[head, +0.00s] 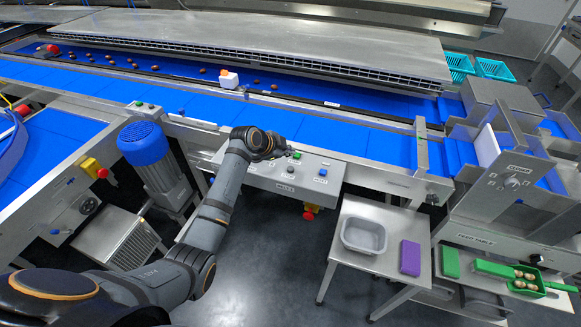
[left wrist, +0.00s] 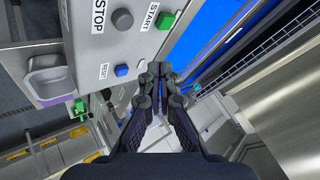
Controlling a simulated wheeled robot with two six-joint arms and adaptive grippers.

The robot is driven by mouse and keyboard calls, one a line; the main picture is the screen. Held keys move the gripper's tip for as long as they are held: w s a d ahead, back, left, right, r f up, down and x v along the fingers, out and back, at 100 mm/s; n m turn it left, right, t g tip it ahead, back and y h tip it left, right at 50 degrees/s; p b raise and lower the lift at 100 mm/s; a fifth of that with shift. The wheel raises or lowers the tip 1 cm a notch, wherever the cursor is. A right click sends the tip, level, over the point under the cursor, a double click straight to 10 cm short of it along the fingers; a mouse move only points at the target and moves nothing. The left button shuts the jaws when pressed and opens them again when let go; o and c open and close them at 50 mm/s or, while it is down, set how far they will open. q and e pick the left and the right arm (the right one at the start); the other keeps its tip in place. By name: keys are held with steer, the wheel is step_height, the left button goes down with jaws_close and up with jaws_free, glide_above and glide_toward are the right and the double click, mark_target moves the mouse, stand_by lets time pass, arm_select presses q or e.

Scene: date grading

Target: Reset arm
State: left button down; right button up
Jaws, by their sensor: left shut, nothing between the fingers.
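My left gripper (head: 290,153) is at the top edge of the grey control panel (head: 262,180), next to the green button (head: 297,155). In the left wrist view the gripper (left wrist: 158,72) is shut and empty, its fingertips beside the panel (left wrist: 85,55). That view shows the green START button (left wrist: 166,20), a dark button by the STOP label (left wrist: 122,19) and a blue button (left wrist: 121,70) by the RESET label. The blue button (head: 323,172) also shows in the head view. I cannot tell whether the fingertips touch the panel. My right gripper is out of view.
A blue conveyor belt (head: 340,136) runs behind the panel, with several dates on the belt beyond. A red emergency stop (head: 309,212) is under the panel. A side table holds a grey tub (head: 364,236) and a purple block (head: 410,257). A blue motor (head: 143,143) stands left of my forearm.

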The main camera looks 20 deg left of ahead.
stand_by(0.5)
arm_select(q)
steer(key=s+f+n+g+y, duration=0.1)
steer(key=s+f+n+g, duration=0.15)
steer(key=s+f, duration=0.55)
steer(key=s+a+r+n+g+y, duration=0.15)
steer(key=s+n, duration=0.35)
steer(key=s, duration=0.8)
steer(key=s+a+r+n+y, duration=0.15)
steer(key=s+n, duration=0.35)
steer(key=s, duration=0.9)
steer(key=s+a+f+n+g+y+b, duration=0.1)
steer(key=a+f, duration=0.1)
steer(key=f, duration=1.2)
steer(key=s+a+f+g+b, duration=0.1)
steer(key=s+a+f, duration=0.1)
steer(key=f, duration=1.2)
steer(key=s+a+f+g+b, duration=0.1)
steer(key=s+f, duration=1.7)
steer(key=shift+s+f, duration=0.2)
steer(key=shift+f, duration=0.15)
